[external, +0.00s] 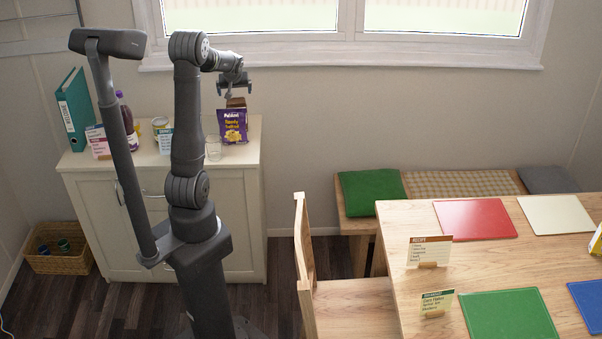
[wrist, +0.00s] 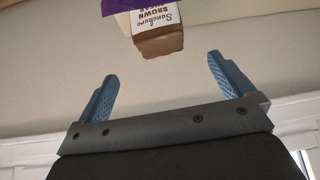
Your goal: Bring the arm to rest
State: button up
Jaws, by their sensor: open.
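The white cabinet (external: 85,160) also holds a teal binder (external: 75,108), a dark bottle (external: 127,122), a can and a clear glass (external: 214,148). A wooden table (external: 400,238) with coloured mats, a chair (external: 304,255) and a bench stand at right. The window is behind my arm.

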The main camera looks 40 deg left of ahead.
aim_at(233, 99)
dwell(0.4)
jog(key=x, duration=1.2)
jog(key=shift+f, duration=0.15)
jog(key=shift+s+d, duration=0.1)
